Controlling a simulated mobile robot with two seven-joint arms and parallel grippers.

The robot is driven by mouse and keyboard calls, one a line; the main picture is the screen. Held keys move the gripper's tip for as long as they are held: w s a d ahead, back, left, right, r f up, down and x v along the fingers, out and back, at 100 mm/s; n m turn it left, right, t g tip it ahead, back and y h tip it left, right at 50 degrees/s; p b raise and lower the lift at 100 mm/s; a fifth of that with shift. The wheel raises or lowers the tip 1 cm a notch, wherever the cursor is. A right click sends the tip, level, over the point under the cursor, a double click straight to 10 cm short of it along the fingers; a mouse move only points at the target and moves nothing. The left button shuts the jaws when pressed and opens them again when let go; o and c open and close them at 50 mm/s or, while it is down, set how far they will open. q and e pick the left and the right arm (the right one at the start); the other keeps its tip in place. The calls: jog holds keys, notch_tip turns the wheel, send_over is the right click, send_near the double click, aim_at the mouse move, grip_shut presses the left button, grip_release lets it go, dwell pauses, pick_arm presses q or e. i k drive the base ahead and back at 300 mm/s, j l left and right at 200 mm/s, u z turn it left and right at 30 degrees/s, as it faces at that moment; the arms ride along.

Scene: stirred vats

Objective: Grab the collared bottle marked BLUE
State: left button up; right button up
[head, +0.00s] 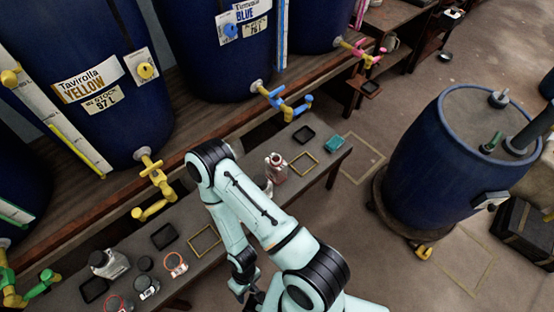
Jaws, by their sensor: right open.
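A clear bottle with a pinkish body (277,170) stands on the low grey bench, just right of my right forearm, which may hide part of it. A grey-white bottle with a dark label (108,264) stands at the bench's left end. I cannot read a BLUE mark on either bottle. My right gripper (250,292) points down at the bottom middle, apart from both bottles, open, and partly hidden by my own arm. My left gripper is not in view.
Blue vats line the back; one is marked YELLOW (92,82), another BLUE (225,50). Yellow (155,182) and blue (285,100) taps jut over the bench. Dark trays (164,236), yellow outlines and small jars (147,285) lie on it. A stirred vat (440,165) stands right.

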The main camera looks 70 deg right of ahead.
aim_at(276, 168)
jog(key=k+l, duration=0.15)
jog(key=l, duration=0.25)
jog(key=k+l, duration=0.1)
jog(key=l, duration=0.35)
jog(key=k+l, duration=0.15)
jog(key=l, duration=0.25)
jog(key=k+l+u, duration=0.1)
jog(key=l, duration=0.35)
jog(key=k+l, duration=0.15)
jog(key=l, duration=0.25)
